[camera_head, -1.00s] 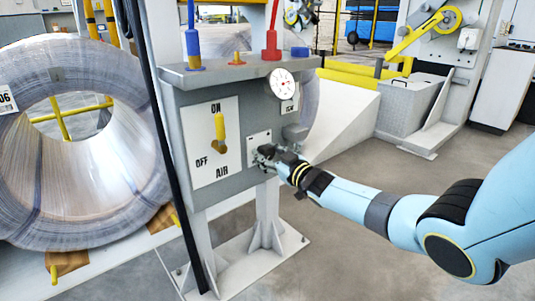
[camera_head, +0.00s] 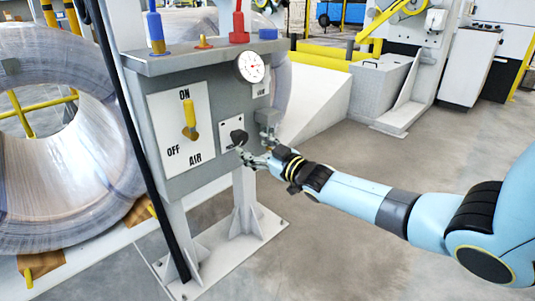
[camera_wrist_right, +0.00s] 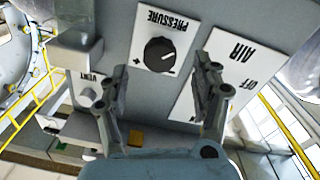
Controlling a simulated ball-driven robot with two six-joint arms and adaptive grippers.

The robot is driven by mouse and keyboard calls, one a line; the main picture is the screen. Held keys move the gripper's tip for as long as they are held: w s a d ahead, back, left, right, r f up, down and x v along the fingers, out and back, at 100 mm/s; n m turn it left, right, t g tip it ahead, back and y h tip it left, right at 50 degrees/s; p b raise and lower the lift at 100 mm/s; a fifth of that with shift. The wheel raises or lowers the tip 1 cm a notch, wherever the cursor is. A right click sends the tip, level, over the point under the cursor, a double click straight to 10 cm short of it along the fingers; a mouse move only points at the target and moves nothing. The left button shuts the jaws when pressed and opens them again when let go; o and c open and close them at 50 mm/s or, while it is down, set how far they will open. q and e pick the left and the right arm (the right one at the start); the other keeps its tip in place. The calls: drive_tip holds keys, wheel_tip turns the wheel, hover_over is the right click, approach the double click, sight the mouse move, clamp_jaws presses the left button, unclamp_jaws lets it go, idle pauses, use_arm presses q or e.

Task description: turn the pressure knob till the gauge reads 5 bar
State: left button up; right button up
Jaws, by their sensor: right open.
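The black pressure knob (camera_head: 239,137) sits on a small white plate on the grey panel. In the right wrist view the knob (camera_wrist_right: 160,55) shows face-on under the word PRESSURE, with a pale pointer line. My right gripper (camera_head: 249,158) is open and empty, just below and right of the knob in the head view. In the wrist view its two fingers (camera_wrist_right: 155,68) stand apart on either side of the knob, not visibly touching it. The round white gauge (camera_head: 250,66) is at the panel's upper right; its reading is too small to tell. My left gripper is not in view.
The yellow AIR lever (camera_head: 189,118) on its ON/OFF plate is left of the knob. A grey block (camera_head: 268,118) juts out to the right, near my right gripper. A large wire coil (camera_head: 100,150) stands left. Open floor (camera_head: 370,165) lies right.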

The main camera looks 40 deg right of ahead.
drive_tip(key=s, duration=0.5)
drive_tip(key=shift+s+d, duration=0.1)
drive_tip(key=shift+s, duration=0.25)
drive_tip(key=s+a+f+m+g+h, duration=0.15)
drive_tip(key=s+a+f+g, duration=0.25)
drive_tip(key=s+f, duration=0.8)
drive_tip(key=s+a+f+m+g, duration=0.2)
drive_tip(key=s+a+f+g, duration=0.25)
drive_tip(key=s+f, duration=0.7)
drive_tip(key=s+a+f+g, duration=0.1)
drive_tip(key=s+f+g, duration=0.25)
drive_tip(key=s, duration=0.45)
drive_tip(key=s+a+f+g, duration=0.2)
drive_tip(key=s+f+g, duration=0.15)
drive_tip(key=s, duration=0.55)
use_arm(q)
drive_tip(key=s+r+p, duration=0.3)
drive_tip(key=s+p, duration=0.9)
drive_tip(key=p, duration=0.2)
use_arm(e)
drive_tip(key=s+r+g, duration=0.2)
drive_tip(key=s+r, duration=0.1)
drive_tip(key=s, duration=1.1)
drive_tip(key=shift+s+d+r, duration=0.2)
drive_tip(key=shift+s+r, duration=0.15)
